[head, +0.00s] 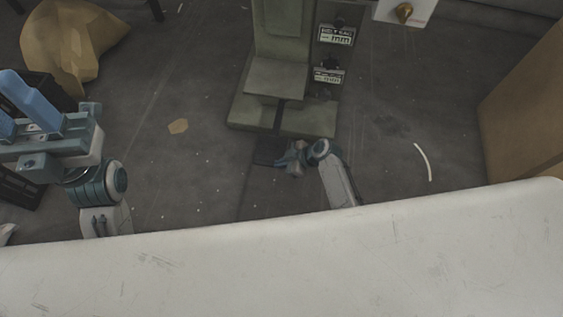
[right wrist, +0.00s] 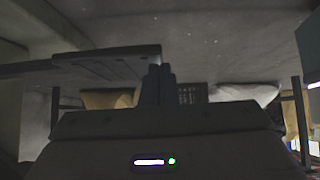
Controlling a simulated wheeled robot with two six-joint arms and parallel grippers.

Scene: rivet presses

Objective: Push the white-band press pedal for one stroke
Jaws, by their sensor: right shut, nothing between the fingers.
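A grey-green press (head: 280,75) stands on the floor at the top middle of the head view. A dark pedal (head: 268,151) sits low at its front; I see no white band on the part of the press in view. My right gripper (head: 284,160) is down at the pedal, shut and empty. In the right wrist view its closed fingers (right wrist: 158,84) stand at the end of a dark flat plate (right wrist: 110,62), which looks like the pedal. I cannot tell whether they touch. My left gripper (head: 22,112) is at the far left, its blue fingers apart, empty.
A tan sack (head: 72,40) lies at the upper left, near a dark crate (head: 22,190). A brown box (head: 530,105) stands at the right. The floor left of the pedal is mostly clear.

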